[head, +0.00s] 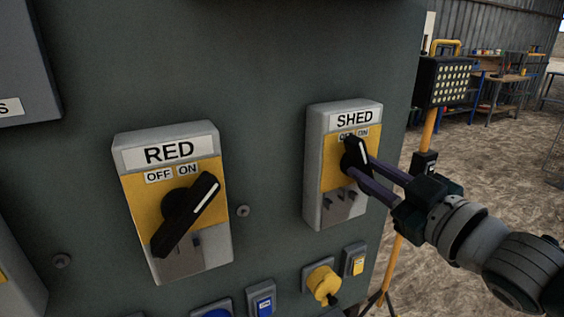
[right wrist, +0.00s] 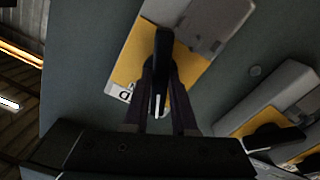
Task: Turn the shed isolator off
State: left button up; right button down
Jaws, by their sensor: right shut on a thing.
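The SHED isolator (head: 314,190) is a grey box with a yellow plate on the panel, right of centre in the head view. Its black rotary handle (head: 352,152) sits below the OFF and ON labels, partly covered by my fingers; its marked end is up, but which label it points at is hard to tell. My right gripper (head: 362,168) is shut on this handle. In the right wrist view the handle (right wrist: 162,70) stands between the two dark fingers, with the yellow plate behind it. My left gripper is not in view.
The RED isolator (head: 139,193), its handle slanting up right towards ON, is left of the SHED one. Below are a yellow knob (head: 322,283) and small switches (head: 261,299). A work light (head: 447,82) on a yellow stand is close right of the panel.

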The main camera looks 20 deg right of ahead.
jog(key=shift+n, duration=1.9)
jog(key=c, duration=0.7)
grip_release()
jog(key=s, duration=0.3)
jog(key=s+b, duration=0.1)
jog(key=s, duration=0.2)
jog(key=s+b, duration=0.1)
jog(key=s, duration=0.3)
jog(key=shift+d, duration=0.4)
